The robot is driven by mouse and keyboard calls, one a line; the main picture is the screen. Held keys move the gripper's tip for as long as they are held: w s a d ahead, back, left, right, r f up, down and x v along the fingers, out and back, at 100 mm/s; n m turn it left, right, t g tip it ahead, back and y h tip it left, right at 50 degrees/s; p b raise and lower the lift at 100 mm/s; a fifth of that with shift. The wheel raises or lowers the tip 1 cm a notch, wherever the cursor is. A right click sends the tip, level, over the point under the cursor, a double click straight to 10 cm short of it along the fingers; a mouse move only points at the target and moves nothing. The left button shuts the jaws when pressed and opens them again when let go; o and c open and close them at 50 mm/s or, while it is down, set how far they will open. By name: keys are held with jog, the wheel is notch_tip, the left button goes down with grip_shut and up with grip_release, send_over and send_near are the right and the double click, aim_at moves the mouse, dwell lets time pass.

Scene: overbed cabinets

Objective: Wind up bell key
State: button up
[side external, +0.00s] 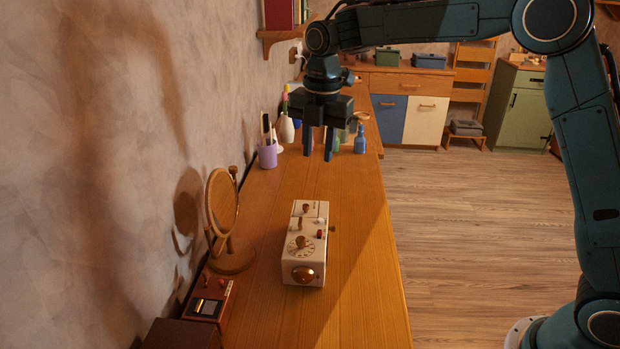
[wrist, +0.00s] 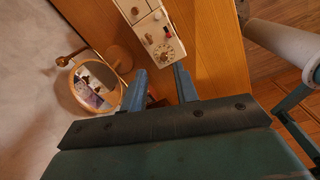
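A cream box (side external: 310,240) with a round dial (side external: 301,246), several brown knobs, a red button and an oval brown piece (side external: 302,274) on its front end lies on the wooden table. A small brown knob (side external: 332,229) sticks out on its right side. I cannot tell which of these is the bell key. The box also shows at the top of the wrist view (wrist: 155,35), partly cut off. My gripper (side external: 319,150) is above the table, behind and above the box. Its two blue fingers (wrist: 159,72) are apart with nothing held between them.
A round mirror (side external: 222,203) on a wooden stand is left of the box. A small red-brown device (side external: 211,298) lies nearer the camera. A purple cup (side external: 267,154) and several bottles stand farther back. The table right of the box is clear up to its edge.

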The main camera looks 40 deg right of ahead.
aim_at(300, 219)
jog(key=w+a+f+n, duration=0.1)
jog(key=w+f+n, duration=0.2)
jog(key=w+f, duration=0.1)
jog(key=shift+a+f+n+g, duration=0.3)
jog(key=shift+a+g, duration=0.1)
notch_tip(300, 219, down, 14)
jog(key=shift+r, duration=0.1)
dwell(0.6)
jog(key=shift+c, duration=0.2)
grip_shut()
